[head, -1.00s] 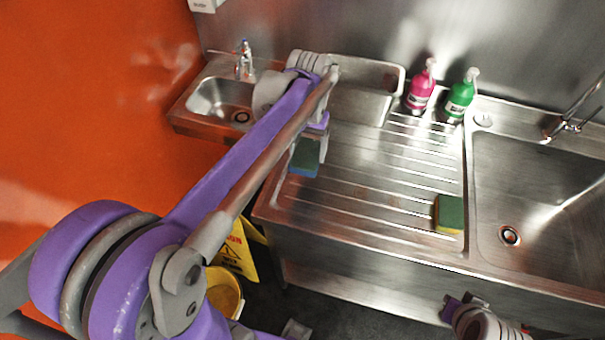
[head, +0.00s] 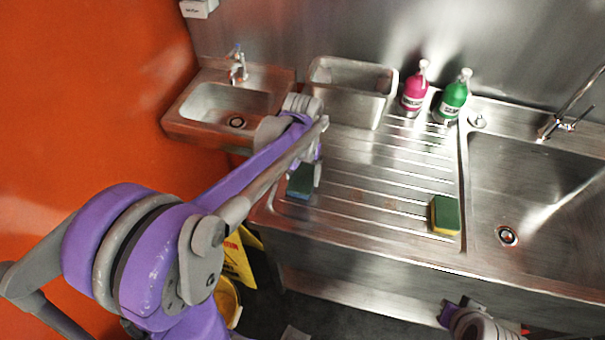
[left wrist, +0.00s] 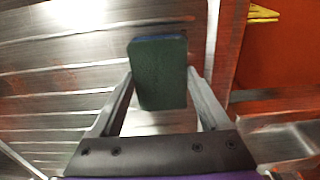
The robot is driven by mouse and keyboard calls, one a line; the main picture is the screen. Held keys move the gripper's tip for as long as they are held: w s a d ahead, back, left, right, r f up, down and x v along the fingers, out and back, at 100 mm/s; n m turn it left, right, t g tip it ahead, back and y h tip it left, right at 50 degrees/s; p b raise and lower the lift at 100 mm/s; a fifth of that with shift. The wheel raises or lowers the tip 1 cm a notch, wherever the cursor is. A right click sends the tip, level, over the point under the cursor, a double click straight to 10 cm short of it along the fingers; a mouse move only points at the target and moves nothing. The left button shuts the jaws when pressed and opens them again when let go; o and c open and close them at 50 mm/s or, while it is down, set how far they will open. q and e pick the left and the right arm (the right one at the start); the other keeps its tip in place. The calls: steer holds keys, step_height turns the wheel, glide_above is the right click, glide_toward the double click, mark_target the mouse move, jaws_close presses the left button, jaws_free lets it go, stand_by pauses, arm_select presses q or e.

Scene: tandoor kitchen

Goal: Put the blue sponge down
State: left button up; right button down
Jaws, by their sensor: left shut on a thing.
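The blue sponge (head: 299,184) with a dark green top is at the left end of the ribbed steel drainboard (head: 370,175), near its front edge. It is low over the board; I cannot tell whether it touches. My left gripper (head: 309,175) reaches down there and is shut on the sponge. In the left wrist view, the sponge (left wrist: 160,85) shows its dark green face between the two fingers of the gripper (left wrist: 161,74). My right gripper (head: 462,310) shows only in part at the bottom right, below the counter front, and its jaws are unclear.
A green and yellow sponge (head: 445,213) lies on the drainboard's right side. A pink bottle (head: 414,92), a green bottle (head: 452,100) and a steel container (head: 345,100) stand at the back. A small basin (head: 225,105) is left, a large sink (head: 530,190) right. The drainboard's middle is clear.

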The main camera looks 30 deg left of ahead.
mark_target(302, 178)
arm_select(q)
steer(key=o, duration=1.2)
steer(key=shift+c, duration=0.2)
steer(key=shift+r, duration=0.1)
steer(key=shift+r, duration=0.35)
step_height(302, 178, up, 11)
steer(key=p, duration=0.1)
steer(key=s+d+f+m+t, duration=0.1)
steer(key=s+d+f+t, duration=0.1)
steer(key=s+f, duration=0.1)
steer(key=s+d+f+t, duration=0.2)
steer(key=s+f, duration=0.1)
steer(key=s, duration=0.3)
steer(key=s+d+f+m+t, duration=0.1)
steer(key=s+d+f, duration=0.1)
steer(key=s, duration=0.3)
steer(key=shift+d+f+m+t, duration=0.3)
steer(key=shift+d+f+t, duration=0.1)
steer(key=shift+f, duration=0.3)
